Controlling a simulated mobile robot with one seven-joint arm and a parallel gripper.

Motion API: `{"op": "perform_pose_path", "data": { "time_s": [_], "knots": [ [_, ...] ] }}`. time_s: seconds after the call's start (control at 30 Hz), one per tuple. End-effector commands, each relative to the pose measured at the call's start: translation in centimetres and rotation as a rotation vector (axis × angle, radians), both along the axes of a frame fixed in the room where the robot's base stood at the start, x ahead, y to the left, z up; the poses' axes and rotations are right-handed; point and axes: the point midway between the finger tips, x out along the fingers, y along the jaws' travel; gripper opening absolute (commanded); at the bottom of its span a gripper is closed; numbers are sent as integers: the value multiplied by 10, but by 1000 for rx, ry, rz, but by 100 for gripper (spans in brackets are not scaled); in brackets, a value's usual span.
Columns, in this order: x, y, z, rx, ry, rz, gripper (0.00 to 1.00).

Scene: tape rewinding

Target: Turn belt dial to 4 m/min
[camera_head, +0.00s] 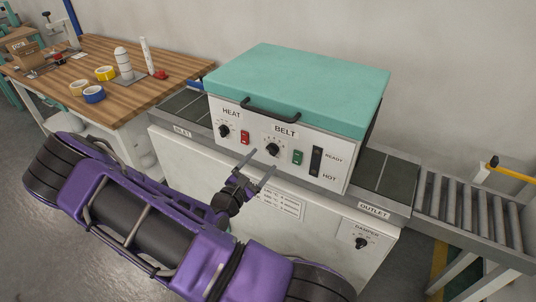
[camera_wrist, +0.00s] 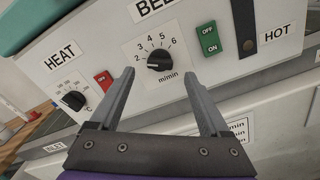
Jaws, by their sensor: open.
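The belt dial (camera_head: 272,150) is a black knob under the BELT label on the white front panel of the machine. In the wrist view the belt dial (camera_wrist: 159,60) sits in the middle, with a scale from 2 to 6 and "m/min" beside it. I cannot tell for sure which number its pointer marks. My gripper (camera_head: 257,163) is open and empty in front of the panel, just below and left of the dial. In the wrist view my gripper's fingers (camera_wrist: 158,85) point up toward the dial, one on each side of it, apart from it.
The heat dial (camera_wrist: 74,100) and a red switch (camera_wrist: 104,80) are left of the belt dial. A green switch (camera_wrist: 209,38) is to its right. A black handle (camera_head: 270,110) juts out above the panel. A damper dial (camera_head: 361,243) is lower right.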

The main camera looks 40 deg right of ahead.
Motion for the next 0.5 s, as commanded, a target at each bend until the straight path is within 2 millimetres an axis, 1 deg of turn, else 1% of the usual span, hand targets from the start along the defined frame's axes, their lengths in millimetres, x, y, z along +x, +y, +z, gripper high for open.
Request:
{"op": "perform_pose_path", "data": {
  "time_s": [0.03, 0.2, 0.33, 0.5],
  "knots": [
    [3, -10, 0, -1, 1, -4, 80],
    [13, -31, 0, 0, -1, -1, 80],
    [16, -40, 0, 0, 0, -1, 80],
    [17, -42, 0, 0, 1, 1, 80]
  ]
}}
